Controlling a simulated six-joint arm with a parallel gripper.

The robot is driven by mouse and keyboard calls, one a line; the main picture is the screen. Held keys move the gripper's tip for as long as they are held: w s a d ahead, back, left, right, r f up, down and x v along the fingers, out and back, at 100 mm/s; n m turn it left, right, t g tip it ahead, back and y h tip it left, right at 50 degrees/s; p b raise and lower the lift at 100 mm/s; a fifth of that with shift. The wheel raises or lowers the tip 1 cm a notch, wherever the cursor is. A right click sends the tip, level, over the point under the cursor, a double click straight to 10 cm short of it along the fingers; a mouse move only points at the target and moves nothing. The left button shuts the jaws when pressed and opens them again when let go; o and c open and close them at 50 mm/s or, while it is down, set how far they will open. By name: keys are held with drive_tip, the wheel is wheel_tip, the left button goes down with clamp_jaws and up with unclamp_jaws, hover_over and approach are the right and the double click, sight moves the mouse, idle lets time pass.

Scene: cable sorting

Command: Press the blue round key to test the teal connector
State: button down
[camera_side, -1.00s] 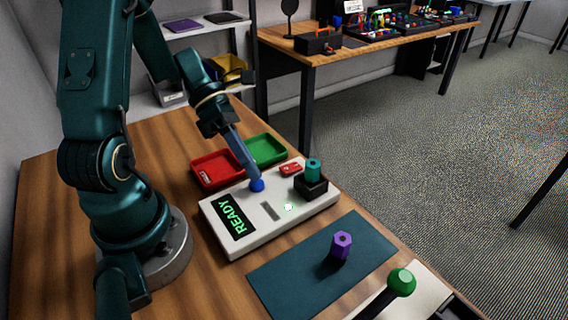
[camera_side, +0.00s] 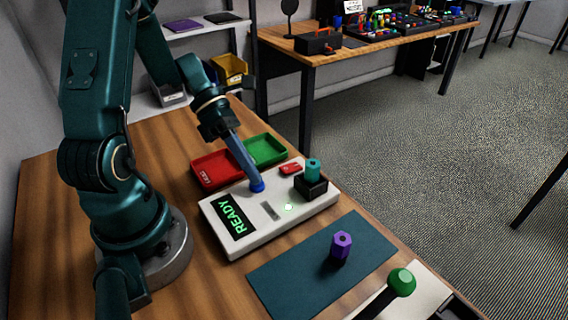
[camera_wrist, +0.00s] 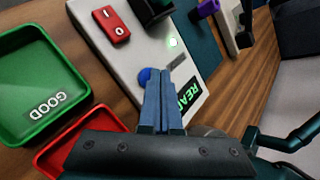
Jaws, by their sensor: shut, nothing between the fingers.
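The blue round key (camera_side: 258,187) is on the white tester box (camera_side: 285,222). It also shows in the wrist view (camera_wrist: 146,76), just beyond my fingertips. My gripper (camera_side: 253,178) is shut and empty, pointing down, with its tips at the key. They look to be touching it or very close; I cannot tell which. The teal connector (camera_side: 313,167) stands upright in the black socket (camera_side: 311,188) on the box. The tester's display (camera_side: 236,217) reads READY, and a small light (camera_side: 288,207) glows pale green.
A red tray (camera_side: 217,170) and a green tray (camera_side: 266,149) sit behind the box. A red switch (camera_side: 291,169) is on the box. A purple connector (camera_side: 341,245) stands on the dark mat (camera_side: 290,275). A green knob (camera_side: 401,282) rises at the front right.

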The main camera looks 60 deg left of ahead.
drive_tip(key=shift+f, duration=0.15)
idle(0.5)
drive_tip(key=shift+r, duration=0.9)
drive_tip(key=shift+r, duration=2.5)
